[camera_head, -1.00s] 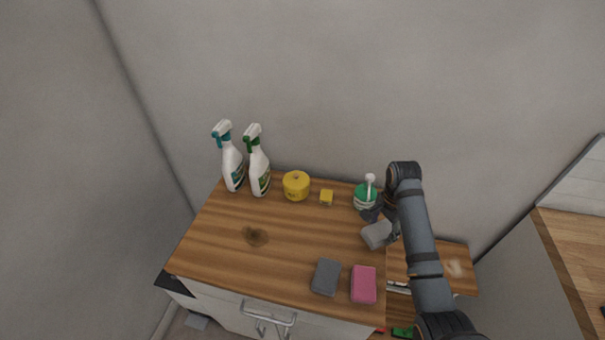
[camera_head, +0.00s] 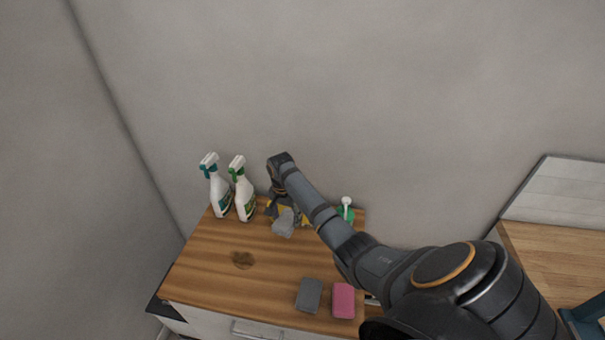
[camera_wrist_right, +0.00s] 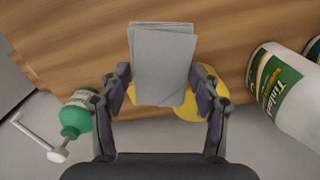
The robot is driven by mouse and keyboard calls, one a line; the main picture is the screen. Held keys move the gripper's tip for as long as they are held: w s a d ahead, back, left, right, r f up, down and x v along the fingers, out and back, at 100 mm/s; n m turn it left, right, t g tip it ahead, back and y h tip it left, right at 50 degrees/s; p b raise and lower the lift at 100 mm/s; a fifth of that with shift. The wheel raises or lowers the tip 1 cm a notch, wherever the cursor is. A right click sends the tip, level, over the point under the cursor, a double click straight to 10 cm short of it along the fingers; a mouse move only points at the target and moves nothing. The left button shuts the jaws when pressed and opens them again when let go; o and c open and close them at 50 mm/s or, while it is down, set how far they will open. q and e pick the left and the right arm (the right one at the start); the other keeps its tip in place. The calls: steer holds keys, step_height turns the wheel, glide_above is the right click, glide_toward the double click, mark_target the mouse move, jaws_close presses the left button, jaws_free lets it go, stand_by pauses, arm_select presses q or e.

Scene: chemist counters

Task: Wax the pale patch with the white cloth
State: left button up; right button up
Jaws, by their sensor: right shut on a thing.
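My right gripper (camera_head: 281,208) is shut on the folded white cloth (camera_head: 284,225), which looks pale grey. It holds the cloth over the back of the wooden counter top, in front of the yellow tin (camera_head: 303,209). In the right wrist view the cloth (camera_wrist_right: 163,62) sits between the two fingers, with the yellow tin (camera_wrist_right: 213,93) partly hidden behind it. The pale patch does not show now; my right arm covers the lower right area. My left gripper is not in view.
Two white spray bottles (camera_head: 243,195) stand left of the gripper. A green pump bottle (camera_head: 346,212) stands right of it, partly behind my arm. A grey sponge (camera_head: 309,295) and a pink sponge (camera_head: 343,301) lie at the front. The counter's left half (camera_head: 205,265) is otherwise clear.

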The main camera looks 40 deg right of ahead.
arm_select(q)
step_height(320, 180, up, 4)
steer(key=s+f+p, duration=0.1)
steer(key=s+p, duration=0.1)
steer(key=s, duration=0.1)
arm_select(e)
steer(key=d+r, duration=0.2)
steer(key=d, duration=0.8)
steer(key=shift+m, duration=0.3)
step_height(320, 180, down, 6)
steer(key=b, duration=0.7)
steer(key=shift+r, duration=0.1)
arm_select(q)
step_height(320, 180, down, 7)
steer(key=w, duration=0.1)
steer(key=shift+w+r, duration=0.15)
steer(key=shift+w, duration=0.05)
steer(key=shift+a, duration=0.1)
arm_select(e)
steer(key=shift+r, duration=0.1)
arm_select(q)
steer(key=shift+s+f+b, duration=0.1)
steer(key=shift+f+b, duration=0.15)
steer(key=shift+b, duration=0.1)
arm_select(e)
steer(key=shift+f, duration=0.5)
